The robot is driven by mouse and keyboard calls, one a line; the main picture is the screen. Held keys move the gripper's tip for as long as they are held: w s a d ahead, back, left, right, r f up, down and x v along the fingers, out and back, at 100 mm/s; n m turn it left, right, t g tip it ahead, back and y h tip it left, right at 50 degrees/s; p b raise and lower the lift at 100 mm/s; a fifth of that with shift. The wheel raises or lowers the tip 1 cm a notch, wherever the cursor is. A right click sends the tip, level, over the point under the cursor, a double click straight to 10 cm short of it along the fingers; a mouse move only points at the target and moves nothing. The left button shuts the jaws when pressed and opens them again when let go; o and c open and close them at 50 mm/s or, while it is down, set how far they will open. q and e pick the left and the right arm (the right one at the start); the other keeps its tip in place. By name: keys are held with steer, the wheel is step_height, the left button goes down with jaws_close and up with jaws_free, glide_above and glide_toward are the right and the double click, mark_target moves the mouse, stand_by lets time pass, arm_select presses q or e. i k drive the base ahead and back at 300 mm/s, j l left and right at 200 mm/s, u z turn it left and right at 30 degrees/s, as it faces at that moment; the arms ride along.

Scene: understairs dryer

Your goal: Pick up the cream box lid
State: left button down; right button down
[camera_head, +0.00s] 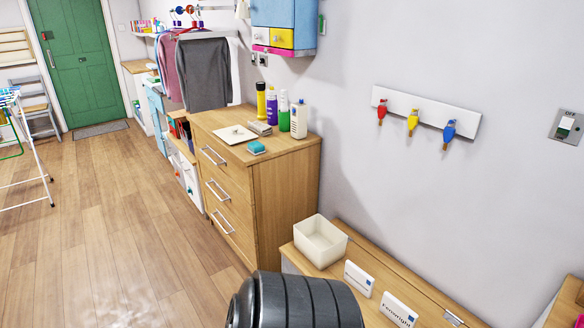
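A flat cream square piece (228,136), which looks like the box lid, lies on the top of the wooden chest of drawers (285,200). A small dark detail shows on its upper face. An open cream box (318,247) with no lid on it stands on the low wooden cabinet (357,258) at the lower middle. Neither of my grippers is in view.
White labelled boxes (358,278) stand by the cream box. A drying rack (30,150) is far left. The wooden floor (100,220) between is clear.

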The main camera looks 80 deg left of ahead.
mark_target(236, 134)
steer(key=u, duration=2.5)
